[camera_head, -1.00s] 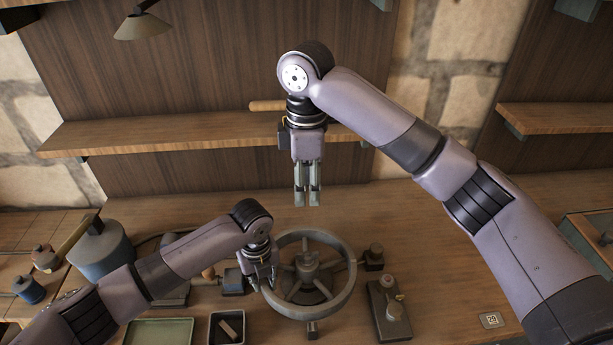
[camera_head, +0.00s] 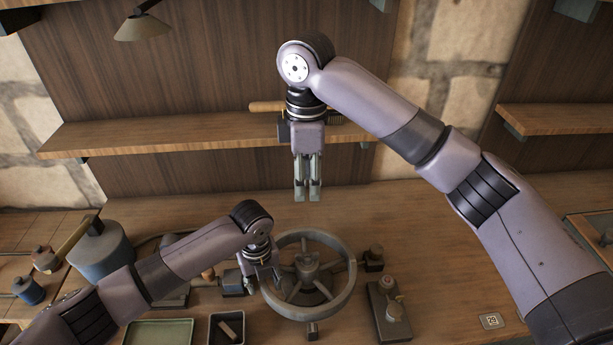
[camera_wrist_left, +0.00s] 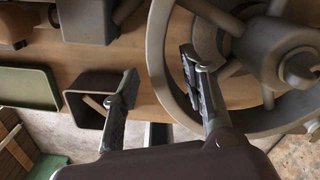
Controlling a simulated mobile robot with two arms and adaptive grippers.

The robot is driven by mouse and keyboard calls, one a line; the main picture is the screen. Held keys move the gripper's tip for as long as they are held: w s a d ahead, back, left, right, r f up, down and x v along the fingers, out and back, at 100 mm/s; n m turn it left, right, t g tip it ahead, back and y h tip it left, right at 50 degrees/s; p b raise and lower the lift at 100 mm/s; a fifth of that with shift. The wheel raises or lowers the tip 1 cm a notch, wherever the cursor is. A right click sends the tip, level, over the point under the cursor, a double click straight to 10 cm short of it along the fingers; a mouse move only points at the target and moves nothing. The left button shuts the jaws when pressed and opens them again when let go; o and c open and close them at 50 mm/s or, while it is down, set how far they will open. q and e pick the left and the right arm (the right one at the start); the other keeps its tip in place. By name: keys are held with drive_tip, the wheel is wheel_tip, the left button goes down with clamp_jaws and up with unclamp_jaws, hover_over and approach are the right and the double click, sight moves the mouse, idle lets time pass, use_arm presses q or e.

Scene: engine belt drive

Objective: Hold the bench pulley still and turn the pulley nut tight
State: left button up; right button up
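The bench pulley (camera_head: 347,285) is a large grey spoked wheel lying on the bench in the head view; it also shows in the wrist view (camera_wrist_left: 158,62). A raised hub (camera_head: 307,264) stands at its middle; I cannot make out the nut clearly. My left gripper (camera_head: 262,286) is at the pulley's left rim. In the wrist view my left gripper (camera_wrist_left: 157,88) has its fingers spread, one on each side of the rim as seen there; contact is unclear. My right gripper (camera_head: 307,198) points down, empty, above and behind the pulley. Its fingers look close together with a narrow gap.
A block with round knobs (camera_head: 388,312) stands right of the pulley, and a small fitting (camera_head: 375,258) sits behind it. A dark open bin (camera_head: 227,328) and a green tray (camera_head: 160,332) lie at front left. A shelf (camera_head: 200,134) runs behind my right gripper.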

use_arm(q)
wheel_tip(320, 180, up, 5)
drive_tip(key=p, duration=0.5)
drive_tip(key=shift+r, duration=1.05)
wheel_tip(320, 180, up, 12)
drive_tip(key=shift+f, duration=0.1)
